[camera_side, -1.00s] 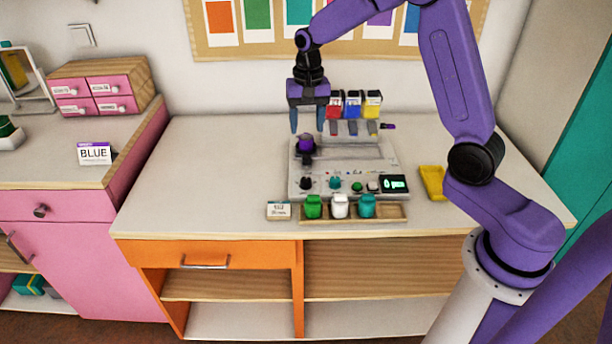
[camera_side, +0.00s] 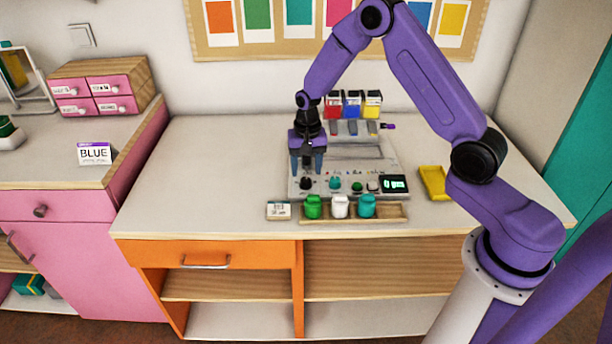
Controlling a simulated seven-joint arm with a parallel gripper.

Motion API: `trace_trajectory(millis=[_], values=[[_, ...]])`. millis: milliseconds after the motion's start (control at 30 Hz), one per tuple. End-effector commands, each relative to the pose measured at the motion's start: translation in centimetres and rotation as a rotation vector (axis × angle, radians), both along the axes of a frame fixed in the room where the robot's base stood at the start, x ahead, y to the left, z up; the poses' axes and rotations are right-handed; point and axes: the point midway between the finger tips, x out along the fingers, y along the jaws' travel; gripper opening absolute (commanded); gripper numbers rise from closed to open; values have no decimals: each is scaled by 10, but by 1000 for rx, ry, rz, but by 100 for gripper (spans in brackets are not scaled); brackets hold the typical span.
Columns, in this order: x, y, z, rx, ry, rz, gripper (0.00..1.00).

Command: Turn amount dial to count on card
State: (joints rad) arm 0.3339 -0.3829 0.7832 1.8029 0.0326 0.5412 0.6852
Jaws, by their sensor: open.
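The light grey machine (camera_side: 350,170) stands on the counter with a row of controls along its front. These are a black dial (camera_side: 306,183), a teal dial (camera_side: 335,183), a green knob (camera_side: 357,187) and a small display (camera_side: 394,184) with green characters too small to read surely. Their labels are not legible, so I cannot tell which is the amount dial. A small card (camera_side: 279,210) stands at the front left; its print is too small to read. My gripper (camera_side: 307,170) is open, pointing down, just above and behind the black dial, apparently not touching it.
A wooden tray (camera_side: 395,219) with green, white and teal jars sits before the machine. Red, blue and yellow containers (camera_side: 352,104) stand behind. A yellow tray (camera_side: 433,183) is to the right. A BLUE card (camera_side: 95,153) is on the left cabinet. The counter's left side is clear.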

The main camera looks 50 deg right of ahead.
Motion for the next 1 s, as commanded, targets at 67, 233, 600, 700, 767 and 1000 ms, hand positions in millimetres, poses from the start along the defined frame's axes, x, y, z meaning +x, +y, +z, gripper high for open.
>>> trace_trajectory(millis=[67,233,600,700,767,1000], values=[[-1,0,-13,0,3,0,57],[0,0,-29,0,1,-1,57],[1,1,-35,0,-1,0,57],[1,1,-35,0,-1,0,41],[1,1,-35,0,-1,0,21],[1,1,-35,1,-1,4,1]])
